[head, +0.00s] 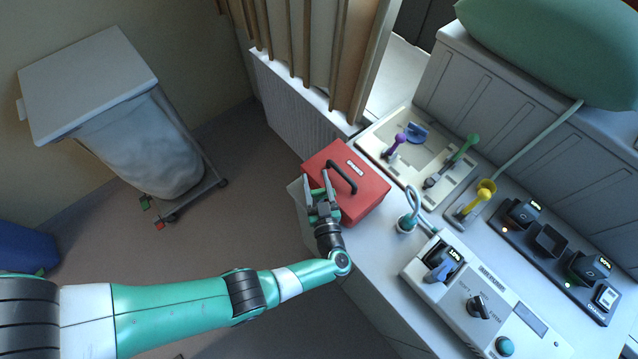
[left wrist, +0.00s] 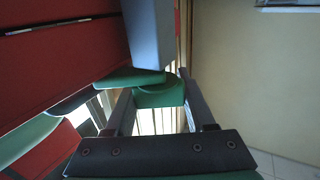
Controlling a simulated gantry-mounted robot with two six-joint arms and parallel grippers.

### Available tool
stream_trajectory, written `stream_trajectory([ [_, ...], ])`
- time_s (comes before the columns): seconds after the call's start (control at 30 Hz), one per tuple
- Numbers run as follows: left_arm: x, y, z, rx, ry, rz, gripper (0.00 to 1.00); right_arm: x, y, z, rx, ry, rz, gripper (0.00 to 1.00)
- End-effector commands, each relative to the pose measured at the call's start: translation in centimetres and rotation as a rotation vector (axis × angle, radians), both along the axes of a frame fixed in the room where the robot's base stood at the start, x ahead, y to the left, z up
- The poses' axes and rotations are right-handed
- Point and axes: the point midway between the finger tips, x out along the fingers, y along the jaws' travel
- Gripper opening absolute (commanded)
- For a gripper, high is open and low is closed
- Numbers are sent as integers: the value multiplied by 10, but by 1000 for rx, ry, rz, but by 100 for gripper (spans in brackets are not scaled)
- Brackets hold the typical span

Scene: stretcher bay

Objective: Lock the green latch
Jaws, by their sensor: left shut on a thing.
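The red case (head: 364,207) with a dark handle (head: 341,177) sits on the white counter. My left gripper (head: 319,186) is at its left side. In the left wrist view, the two dark fingers (left wrist: 162,103) are shut on a green piece (left wrist: 160,92), which looks like the green latch. A grey-blue block (left wrist: 148,35) stands right by it, against the red case wall (left wrist: 60,60). The latch is hidden behind my gripper in the head view, and I cannot tell how far it is turned. My right gripper is not in view.
A beige tray (head: 372,150) with purple and green levers lies behind the case. A grey looped cable plug (head: 407,222) and a control panel (head: 485,300) stand to the right. A white bin (head: 90,80) stands at the left. The floor between is clear.

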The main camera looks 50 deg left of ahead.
Motion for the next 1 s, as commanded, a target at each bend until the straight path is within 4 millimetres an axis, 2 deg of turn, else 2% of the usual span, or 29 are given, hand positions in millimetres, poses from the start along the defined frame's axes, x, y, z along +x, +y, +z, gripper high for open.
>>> stream_trajectory([
  [0.03,2,-1,-5,1,-7,43,0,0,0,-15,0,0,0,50],
  [0.5,-11,3,-5,1,-6,407,0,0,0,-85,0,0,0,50],
  [0.7,-13,4,-2,2,-5,484,0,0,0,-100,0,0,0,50],
  [1.0,-15,4,2,2,-1,519,0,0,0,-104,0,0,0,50],
])
